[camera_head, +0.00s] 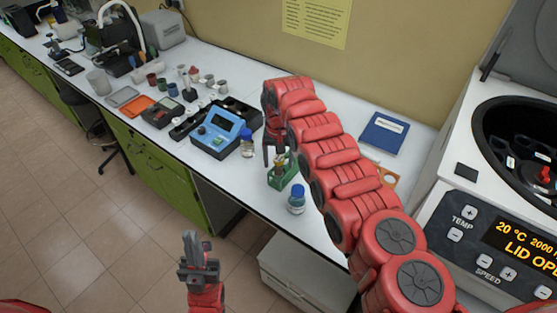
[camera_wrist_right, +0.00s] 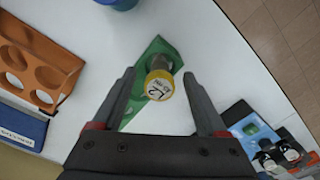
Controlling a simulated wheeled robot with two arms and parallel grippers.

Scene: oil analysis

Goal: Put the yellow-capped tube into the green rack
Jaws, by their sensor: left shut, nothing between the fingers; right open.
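The yellow-capped tube (camera_wrist_right: 160,86), its cap marked "L2", stands at the green rack (camera_wrist_right: 154,50) in the right wrist view and appears to be in one of its holes. How deep it sits is hidden by the cap. My right gripper (camera_wrist_right: 159,75) is open, with one finger on each side of the tube and gaps between. In the head view the right gripper (camera_head: 275,157) points down over the green rack (camera_head: 283,179), and its fingers partly hide the tube. My left gripper (camera_head: 189,238) is shut and empty, over the floor in front of the bench.
A blue-capped bottle (camera_head: 297,199) stands just in front of the rack. Another bottle (camera_head: 247,146) and a blue device (camera_head: 222,130) are to its left. An orange rack (camera_wrist_right: 40,62) and a blue book (camera_head: 384,134) lie behind my right arm. A centrifuge (camera_head: 497,235) is open at right.

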